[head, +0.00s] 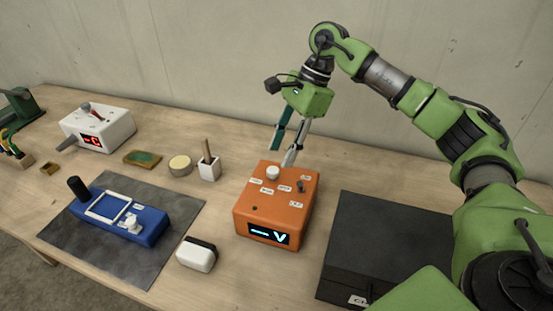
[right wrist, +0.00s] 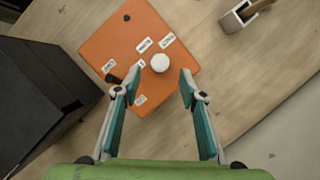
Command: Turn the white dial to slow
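The orange box (head: 244,205) stands on the table with a white dial (head: 273,172) on its top near the back edge. Small white labels lie around the dial; their words are too small to read. My right gripper (head: 285,150) is open above the back of the box, fingers pointing down. In the right wrist view the round white dial (right wrist: 160,63) sits centrally between and just beyond the two fingertips (right wrist: 159,82), with a gap on both sides. I cannot see which label the dial points to. My left gripper is not in view.
The orange box also has a dark lever (head: 300,187) and a lit display (head: 268,235). A dark case (head: 390,235) stands to its right. A white block (head: 196,256), a blue device (head: 150,230) on a grey mat (head: 70,245) and a white holder (head: 209,170) are left.

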